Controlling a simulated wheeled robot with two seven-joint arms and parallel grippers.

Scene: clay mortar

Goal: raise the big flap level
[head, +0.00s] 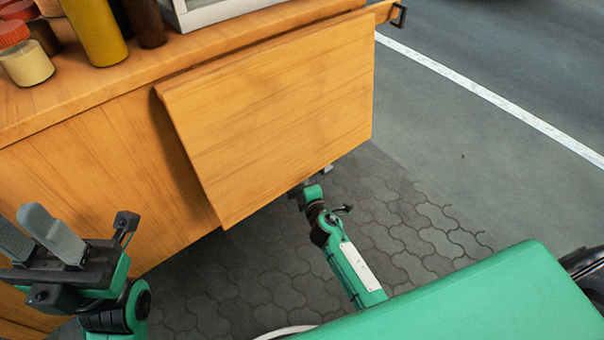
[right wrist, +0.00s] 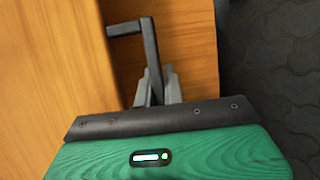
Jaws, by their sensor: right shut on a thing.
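The big flap (head: 275,115) is a plain wooden panel along the counter's front edge. It slopes downward, with its lower edge standing out from the cart's front wall. My right gripper (right wrist: 156,88) is shut on a black angled bar (right wrist: 150,45), which shows against the wood in the right wrist view. In the head view the right arm reaches under the flap's lower edge, and the flap hides most of that gripper. My left gripper (head: 38,238) is at the lower left, away from the flap, with its grey fingers apart and nothing between them.
The wooden counter (head: 90,80) carries a yellow bottle (head: 95,30), a red-lidded jar (head: 25,62), dark bottles and a white-framed case (head: 200,10). A small black bracket (head: 398,15) is at the counter's far right end. Paving (head: 400,215) and road lie open to the right.

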